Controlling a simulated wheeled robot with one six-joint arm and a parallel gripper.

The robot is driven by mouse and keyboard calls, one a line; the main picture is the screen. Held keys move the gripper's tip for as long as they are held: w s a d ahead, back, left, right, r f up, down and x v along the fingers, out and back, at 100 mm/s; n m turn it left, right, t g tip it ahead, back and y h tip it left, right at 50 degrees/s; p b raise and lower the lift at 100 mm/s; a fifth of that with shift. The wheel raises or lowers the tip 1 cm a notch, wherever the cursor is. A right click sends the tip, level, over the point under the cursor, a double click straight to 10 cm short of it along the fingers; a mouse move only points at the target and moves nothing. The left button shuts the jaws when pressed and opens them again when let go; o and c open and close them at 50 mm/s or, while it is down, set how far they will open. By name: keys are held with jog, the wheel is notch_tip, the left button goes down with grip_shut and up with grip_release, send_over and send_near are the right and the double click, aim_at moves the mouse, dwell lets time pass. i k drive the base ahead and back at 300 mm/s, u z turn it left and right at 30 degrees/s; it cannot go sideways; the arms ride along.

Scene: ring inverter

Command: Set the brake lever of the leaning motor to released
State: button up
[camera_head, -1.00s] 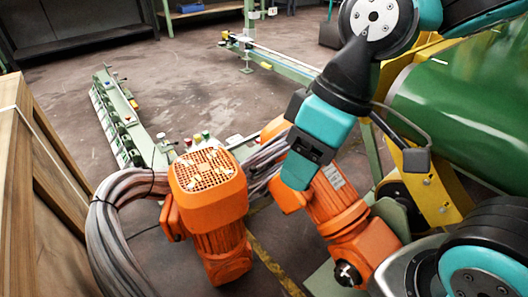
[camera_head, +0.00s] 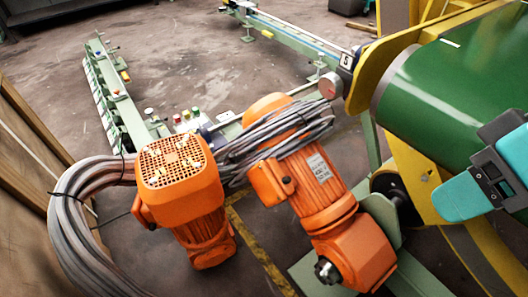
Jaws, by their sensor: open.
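The orange motor (camera_head: 315,195) leans against the green frame at centre, with a label on its side and grey cables draped across its upper part. Its lower end has a metal shaft stub. A second orange motor (camera_head: 182,190) with a grille top stands left of it. I cannot surely make out a brake lever or its setting. A round reddish disc (camera_head: 331,86) shows beyond the leaning motor's top. My gripper (camera_head: 458,202), teal and dark, is at the right edge, partly out of view, in front of the green drum. It is open, empty, and apart from the motor.
A green drum (camera_head: 460,95) in a yellow frame (camera_head: 428,180) fills the right. Thick grey cables (camera_head: 75,215) loop at lower left beside a wooden crate (camera_head: 28,150). Green rails (camera_head: 108,95) and push buttons (camera_head: 186,116) lie behind.

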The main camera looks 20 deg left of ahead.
aim_at(232, 157)
jog(key=k, duration=0.35)
jog(key=u, duration=0.95)
jog(key=i, duration=0.5)
jog(key=u, duration=0.05)
